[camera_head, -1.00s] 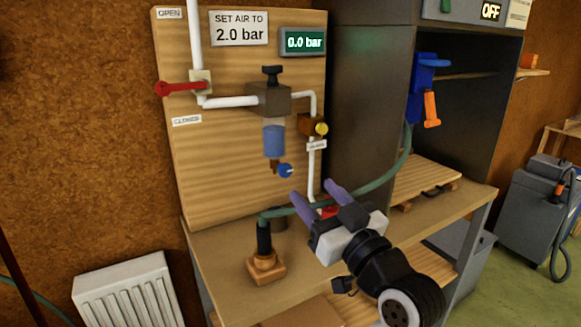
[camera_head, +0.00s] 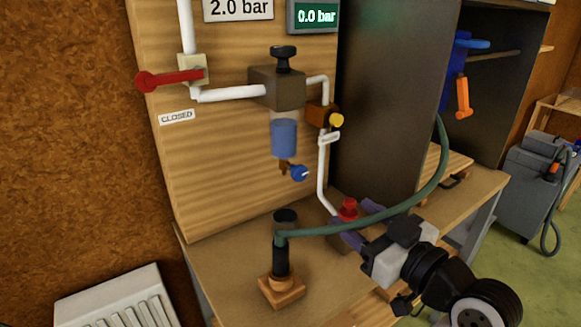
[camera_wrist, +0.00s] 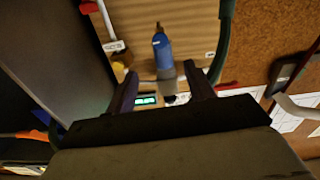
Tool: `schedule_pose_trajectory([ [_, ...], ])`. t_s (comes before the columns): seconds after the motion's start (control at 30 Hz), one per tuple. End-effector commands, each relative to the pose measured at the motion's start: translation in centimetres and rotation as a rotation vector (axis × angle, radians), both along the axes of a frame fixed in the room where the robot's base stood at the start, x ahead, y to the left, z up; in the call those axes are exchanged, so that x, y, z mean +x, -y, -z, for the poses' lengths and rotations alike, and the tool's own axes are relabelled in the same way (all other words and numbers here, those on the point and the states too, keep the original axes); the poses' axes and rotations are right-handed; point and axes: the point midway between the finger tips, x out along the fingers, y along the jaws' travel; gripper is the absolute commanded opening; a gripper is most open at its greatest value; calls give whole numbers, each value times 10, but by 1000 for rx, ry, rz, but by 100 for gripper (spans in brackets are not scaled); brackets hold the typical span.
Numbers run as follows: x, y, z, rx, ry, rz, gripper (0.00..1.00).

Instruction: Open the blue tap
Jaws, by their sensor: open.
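The blue tap (camera_head: 299,173) is a small round knob at the bottom of the blue filter bowl (camera_head: 284,138) on the wooden panel. My gripper (camera_head: 354,217) is in the lower right of the head view, below and right of the tap. It is open and empty, apart from the tap, with its purple fingers partly behind the green hose. In the wrist view the blue bowl and tap (camera_wrist: 159,40) show beyond the space between the fingertips (camera_wrist: 160,70), partly blurred together.
A green hose (camera_head: 400,208) arcs across the gripper's front from a black fitting on a wooden block (camera_head: 281,290). A red button (camera_head: 348,208) stands behind the fingers. A red lever (camera_head: 170,79) and a yellow knob (camera_head: 337,120) are on the panel. The gauge reads 0.0 bar.

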Motion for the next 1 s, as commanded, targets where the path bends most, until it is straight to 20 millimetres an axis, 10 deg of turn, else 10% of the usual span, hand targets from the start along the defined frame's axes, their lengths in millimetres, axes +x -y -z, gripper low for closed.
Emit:
schedule_pose_trajectory([
  [0.27,9,-7,-1,1,0,-3,53],
  [1.0,109,-79,-1,2,-1,-1,53],
])
